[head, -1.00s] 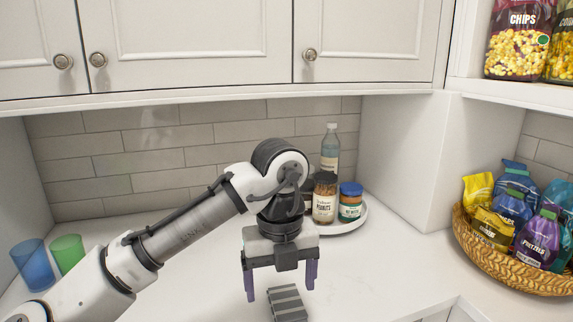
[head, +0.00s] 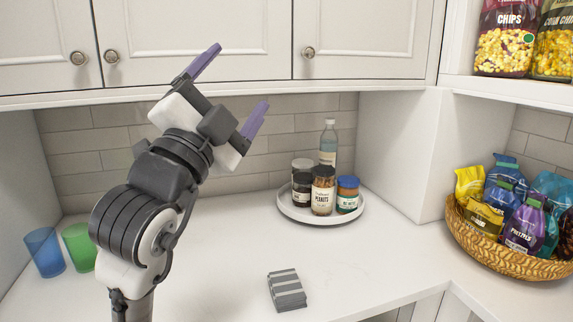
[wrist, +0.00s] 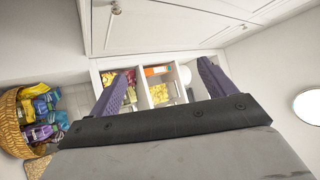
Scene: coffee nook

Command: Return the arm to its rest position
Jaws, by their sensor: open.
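My gripper (head: 235,92) is raised in front of the upper cabinets at the left of the head view, tilted up and to the right. Its two purple fingers are wide apart with nothing between them. In the wrist view the fingers (wrist: 165,85) also stand apart, with shelves of packets seen beyond them. My arm is folded upward at the left of the counter (head: 225,260), clear of its surface.
A grey striped block (head: 286,289) lies on the counter. A round white tray (head: 290,211) holds several jars and a bottle. Blue (head: 44,252) and green (head: 79,247) cups stand at left. A snack basket (head: 500,250) is at right. Upper cabinets (head: 200,35) hang behind my gripper.

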